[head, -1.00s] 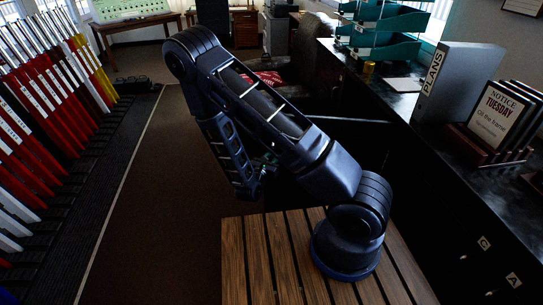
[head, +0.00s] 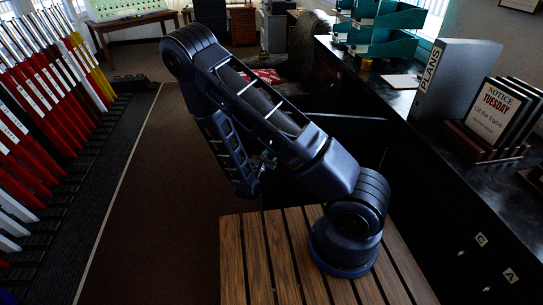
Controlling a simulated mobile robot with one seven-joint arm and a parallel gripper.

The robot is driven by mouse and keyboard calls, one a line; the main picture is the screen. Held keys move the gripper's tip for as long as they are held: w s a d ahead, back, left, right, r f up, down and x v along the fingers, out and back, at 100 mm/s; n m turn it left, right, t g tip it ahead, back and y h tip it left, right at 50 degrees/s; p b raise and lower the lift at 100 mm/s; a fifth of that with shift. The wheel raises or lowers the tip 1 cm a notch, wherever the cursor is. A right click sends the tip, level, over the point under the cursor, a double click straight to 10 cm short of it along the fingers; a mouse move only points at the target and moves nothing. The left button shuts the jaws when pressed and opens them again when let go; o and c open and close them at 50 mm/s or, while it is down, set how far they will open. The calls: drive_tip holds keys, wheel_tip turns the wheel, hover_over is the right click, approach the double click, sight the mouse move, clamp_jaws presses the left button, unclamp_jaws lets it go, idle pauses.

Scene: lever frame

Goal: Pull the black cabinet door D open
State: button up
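A black panel (head: 345,135), which looks like a cabinet door standing out from the black cabinet front, shows behind my arm. No letter D can be read on it, and my arm covers much of it. The black cabinet (head: 440,200) runs along the right, with small white labels C and A on its front. My gripper (head: 265,163) hangs below the forearm, left of the panel. It is small, dark and partly hidden, so I cannot see its fingers clearly or whether it touches the panel.
The countertop holds a grey PLANS box file (head: 457,80), a notice stand (head: 495,112) and teal trays (head: 385,35). A dark armchair (head: 308,50) stands behind my arm. A row of coloured levers (head: 50,110) lines the left. The brown floor (head: 150,190) between is open.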

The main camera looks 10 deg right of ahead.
drive_tip(key=v, duration=0.7)
drive_tip(key=shift+s+a, duration=0.15)
drive_tip(key=shift+s, duration=0.1)
